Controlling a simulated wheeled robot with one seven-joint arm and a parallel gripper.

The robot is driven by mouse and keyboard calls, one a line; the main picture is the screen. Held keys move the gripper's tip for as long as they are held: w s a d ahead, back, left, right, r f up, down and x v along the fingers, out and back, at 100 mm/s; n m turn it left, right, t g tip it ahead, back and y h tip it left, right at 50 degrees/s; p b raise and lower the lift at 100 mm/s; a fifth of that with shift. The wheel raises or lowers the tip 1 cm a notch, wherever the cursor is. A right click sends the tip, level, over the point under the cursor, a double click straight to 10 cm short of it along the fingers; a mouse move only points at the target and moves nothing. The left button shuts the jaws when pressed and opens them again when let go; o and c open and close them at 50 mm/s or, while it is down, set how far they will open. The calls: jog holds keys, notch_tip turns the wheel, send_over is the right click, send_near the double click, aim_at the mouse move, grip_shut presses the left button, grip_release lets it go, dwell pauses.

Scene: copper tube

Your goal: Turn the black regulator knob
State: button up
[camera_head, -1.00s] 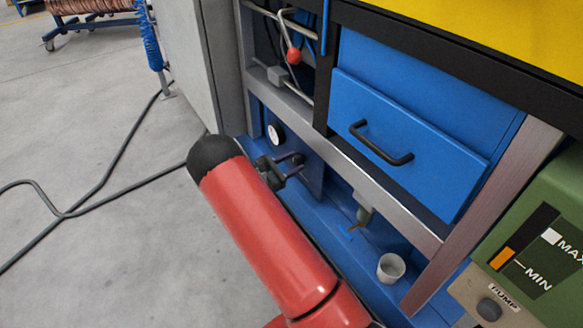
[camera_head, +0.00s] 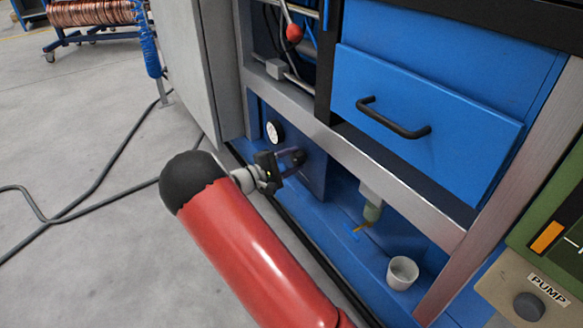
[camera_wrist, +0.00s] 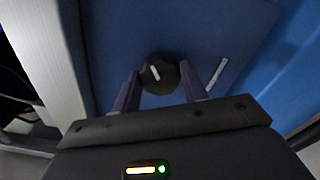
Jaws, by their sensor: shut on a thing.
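The black regulator knob (camera_wrist: 160,74) is round with a white pointer line and sits on a blue panel (camera_wrist: 205,30) in the wrist view. My gripper (camera_wrist: 164,82) has one finger on each side of the knob and is shut on it. The white line leans slightly off upright. In the head view my gripper (camera_head: 294,160) reaches the blue panel below the metal rail; the knob is mostly hidden there by the fingers.
A blue drawer (camera_head: 430,110) with a black handle is above right. A white cup (camera_head: 402,272) stands on the blue ledge beneath a small valve (camera_head: 371,210). A red ball-ended lever (camera_head: 294,33) is above. A metal rail (camera_head: 340,150) runs just above the panel. The floor at left has a black cable.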

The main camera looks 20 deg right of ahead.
jog(key=shift+f+m+b, duration=0.1)
jog(key=shift+m+b, duration=0.4)
jog(key=shift+m, duration=0.6)
jog(key=o, duration=1)
jog(key=v, duration=0.8)
jog(key=shift+p, duration=0.45)
jog(key=shift+d, duration=0.1)
